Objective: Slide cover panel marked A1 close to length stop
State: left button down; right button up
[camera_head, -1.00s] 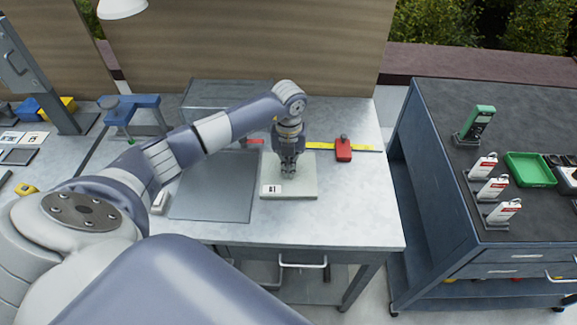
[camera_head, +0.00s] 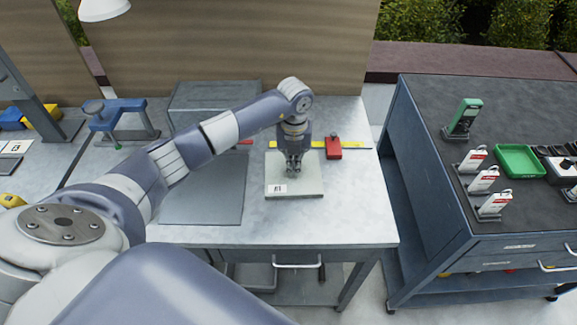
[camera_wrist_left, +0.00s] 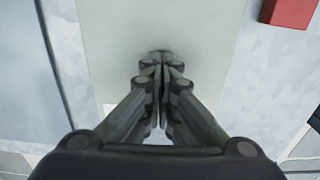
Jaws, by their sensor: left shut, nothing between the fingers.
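The pale cover panel (camera_head: 309,184) lies flat on the metal bench. It has a white label (camera_head: 278,188) at its front left, too small to read surely. My left gripper (camera_head: 293,172) is shut and empty, pointing down at the panel's middle. In the left wrist view its closed fingertips (camera_wrist_left: 161,56) meet a dark shadow on the panel (camera_wrist_left: 205,35) and seem to touch it. A red block (camera_head: 333,148), apparently the length stop, sits on a yellow rule right of the panel. The left wrist view shows a gap between panel and red block (camera_wrist_left: 290,12).
A dark grey sheet (camera_head: 205,190) lies left of the panel. The yellow rule (camera_head: 356,145) runs along behind it. A metal box (camera_head: 212,100) and a blue clamp-like stand (camera_head: 120,110) are farther back left. A tool cart (camera_head: 420,200) stands to the right. Bench front is clear.

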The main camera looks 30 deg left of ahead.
pick_arm(q)
jog(key=shift+w+d+f, duration=0.15)
jog(key=shift+w+d, duration=0.1)
jog(key=shift+d, duration=0.2)
jog(key=shift+w+d+f, duration=0.1)
jog(key=shift+w+d, duration=0.1)
jog(key=shift+d, duration=0.2)
jog(key=shift+w+d+b, duration=0.1)
jog(key=shift+w+b, duration=0.1)
jog(key=shift+b, duration=0.15)
jog(key=shift+r, duration=0.15)
dwell(0.7)
jog(key=shift+w+r+p, duration=0.2)
jog(key=shift+r+p, duration=2.35)
jog(key=shift+r, duration=0.95)
